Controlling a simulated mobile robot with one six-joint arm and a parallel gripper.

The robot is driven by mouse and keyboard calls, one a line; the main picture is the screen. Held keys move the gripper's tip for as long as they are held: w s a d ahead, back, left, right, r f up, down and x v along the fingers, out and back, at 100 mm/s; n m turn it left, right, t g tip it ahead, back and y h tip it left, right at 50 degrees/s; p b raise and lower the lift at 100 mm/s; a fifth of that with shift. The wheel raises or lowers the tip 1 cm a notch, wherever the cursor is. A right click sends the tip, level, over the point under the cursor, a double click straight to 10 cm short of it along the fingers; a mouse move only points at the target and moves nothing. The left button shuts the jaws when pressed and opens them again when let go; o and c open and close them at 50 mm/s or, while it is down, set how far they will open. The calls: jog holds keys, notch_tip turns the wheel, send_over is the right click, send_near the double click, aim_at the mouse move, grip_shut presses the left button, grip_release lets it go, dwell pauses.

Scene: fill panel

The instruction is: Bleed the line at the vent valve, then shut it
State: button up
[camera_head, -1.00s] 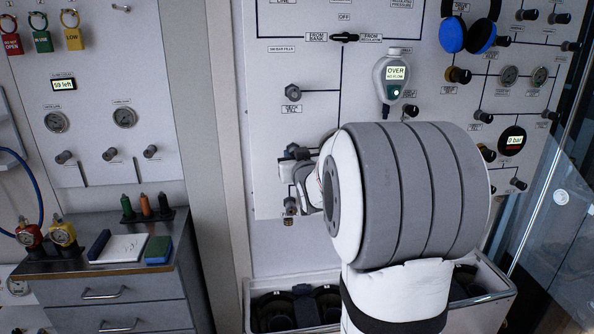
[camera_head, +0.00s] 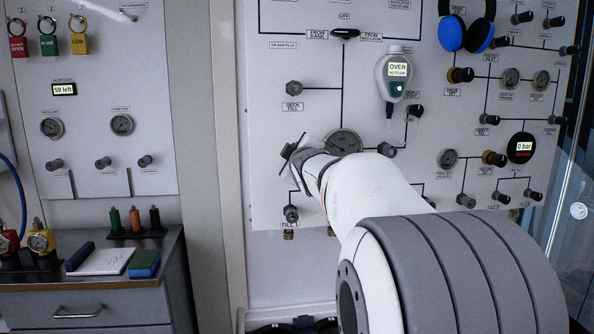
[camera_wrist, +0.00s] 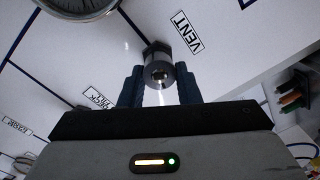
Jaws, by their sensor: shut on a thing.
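In the wrist view, the vent valve's dark knob (camera_wrist: 158,72) sticks out of the white panel beside a label reading VENT (camera_wrist: 187,32). My gripper (camera_wrist: 159,88) has one dark finger on each side of this knob and is shut on it. In the head view, my gripper (camera_head: 295,158) is at the lower left of the panel, just left of a large round gauge (camera_head: 344,142). The vent valve itself is hidden there behind my gripper and wrist.
A handheld meter (camera_head: 397,75) reading OVER hangs on the panel, with blue headphones (camera_head: 466,34) at upper right. The Fill 1 valve (camera_head: 291,213) sits just below my gripper. A drawer cabinet (camera_head: 90,307) stands at left.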

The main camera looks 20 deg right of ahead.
jog(key=n+b, duration=0.5)
jog(key=n, duration=0.6)
jog(key=shift+f+n+h+b, duration=0.15)
jog(key=shift+n+h+b, duration=0.15)
jog(key=shift+h+b, duration=0.1)
jog(key=shift+a, duration=0.1)
dwell(0.3)
jog(key=o, duration=1)
jog(key=shift+c, duration=0.2)
jog(key=v, duration=0.8)
jog(key=shift+w, duration=0.1)
